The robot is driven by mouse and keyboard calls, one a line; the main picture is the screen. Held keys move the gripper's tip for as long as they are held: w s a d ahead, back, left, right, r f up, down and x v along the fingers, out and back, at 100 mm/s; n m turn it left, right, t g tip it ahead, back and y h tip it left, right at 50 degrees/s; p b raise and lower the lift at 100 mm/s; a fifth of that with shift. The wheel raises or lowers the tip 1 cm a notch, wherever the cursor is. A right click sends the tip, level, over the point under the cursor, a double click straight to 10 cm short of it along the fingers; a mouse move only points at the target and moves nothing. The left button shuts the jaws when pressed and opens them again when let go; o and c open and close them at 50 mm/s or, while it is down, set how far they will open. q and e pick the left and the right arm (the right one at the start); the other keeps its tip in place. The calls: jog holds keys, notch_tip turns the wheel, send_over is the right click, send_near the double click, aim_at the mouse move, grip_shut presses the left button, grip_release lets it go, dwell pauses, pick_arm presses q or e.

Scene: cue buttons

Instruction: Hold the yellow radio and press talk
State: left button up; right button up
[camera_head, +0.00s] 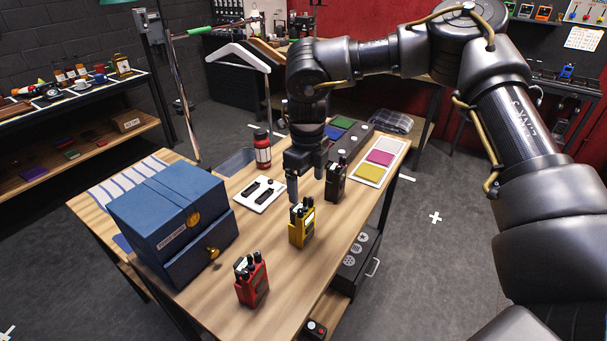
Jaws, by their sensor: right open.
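The yellow radio (302,226) stands upright on the wooden table, near the middle. A red radio (252,283) stands nearer the front edge, and a black radio (336,184) stands behind and to the right of the yellow one. My right gripper (306,188) points down just behind and above the yellow radio, with its fingers apart and nothing seen between them. Its gap to the yellow and black radios is hard to judge. The talk button on the yellow radio is too small to make out. My left gripper is not in view.
A blue box (165,222) with a drawer fills the table's left side. A white plate with black slots (260,194), a red bottle (262,149) and a tray of colour cards (379,160) stand farther back. The table's front right is clear.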

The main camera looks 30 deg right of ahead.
aim_at(303, 208)
jog(key=f, duration=0.1)
jog(key=a+f, duration=0.1)
jog(key=f+p, duration=0.1)
jog(key=f, duration=0.1)
jog(key=shift+w+a+f, duration=0.1)
jog(key=shift+w+a, duration=0.05)
jog(key=shift+w, duration=0.1)
jog(key=f, duration=0.1)
jog(key=f+p, duration=0.1)
jog(key=f, duration=0.3)
jog(key=shift+d, duration=0.25)
jog(key=shift+f, duration=0.3)
jog(key=shift+a+f+p, duration=0.15)
jog(key=shift+f+p, duration=0.15)
jog(key=shift+f, duration=0.05)
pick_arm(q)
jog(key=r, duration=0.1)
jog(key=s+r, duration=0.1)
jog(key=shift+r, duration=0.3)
pick_arm(e)
jog(key=c, duration=1)
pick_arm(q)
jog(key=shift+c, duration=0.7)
pick_arm(e)
jog(key=shift+c, duration=0.9)
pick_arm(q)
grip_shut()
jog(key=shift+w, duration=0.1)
